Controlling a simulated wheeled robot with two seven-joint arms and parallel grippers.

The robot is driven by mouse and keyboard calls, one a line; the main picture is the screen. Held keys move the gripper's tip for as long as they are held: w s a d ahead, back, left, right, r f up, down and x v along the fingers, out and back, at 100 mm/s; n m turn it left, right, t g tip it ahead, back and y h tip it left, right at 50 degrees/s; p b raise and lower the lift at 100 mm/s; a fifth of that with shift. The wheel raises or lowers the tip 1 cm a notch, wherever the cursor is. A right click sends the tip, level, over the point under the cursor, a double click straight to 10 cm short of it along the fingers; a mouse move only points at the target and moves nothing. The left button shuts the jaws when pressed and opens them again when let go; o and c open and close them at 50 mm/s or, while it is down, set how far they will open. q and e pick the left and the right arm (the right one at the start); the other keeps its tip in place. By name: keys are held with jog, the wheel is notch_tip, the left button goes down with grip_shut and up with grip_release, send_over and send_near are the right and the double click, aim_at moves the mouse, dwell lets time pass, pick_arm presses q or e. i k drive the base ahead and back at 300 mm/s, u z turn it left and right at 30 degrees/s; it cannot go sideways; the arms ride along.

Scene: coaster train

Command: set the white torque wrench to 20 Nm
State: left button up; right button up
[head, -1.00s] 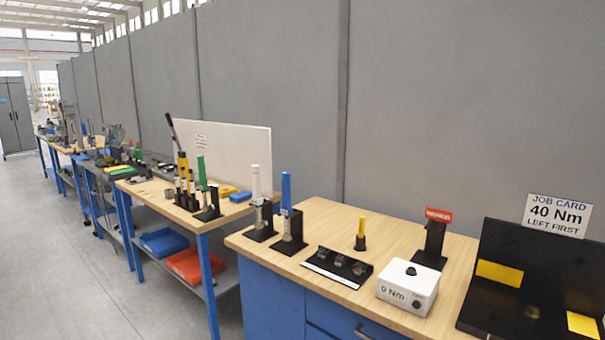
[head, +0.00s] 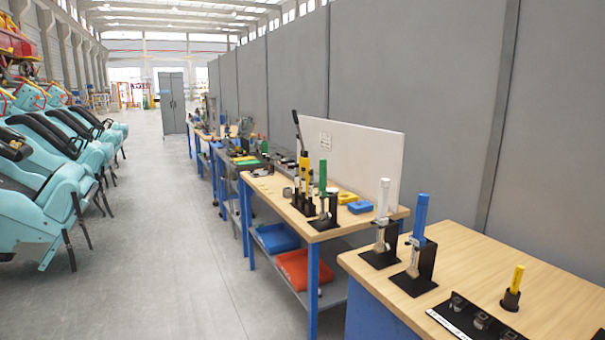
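The white torque wrench (head: 384,198) stands upright, white handle up, in a black holder (head: 380,259) at the left end of the near wooden bench. A blue-handled wrench (head: 420,218) stands in a similar black holder just right of it. A green-handled wrench (head: 323,178) stands on the bench behind. The setting on the white wrench is too small to read. Neither of my grippers is in view.
The near bench (head: 465,252) also bears a yellow-handled tool (head: 514,285) and a black rack (head: 470,322). Blue (head: 277,238) and red (head: 305,270) bins sit on the lower shelf behind. Turquoise coaster seats (head: 50,190) line the left; the grey floor (head: 190,270) between is clear.

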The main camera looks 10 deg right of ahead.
aim_at(384, 183)
jog(key=u, duration=0.2)
jog(key=i, duration=1.05)
jog(key=z, duration=0.3)
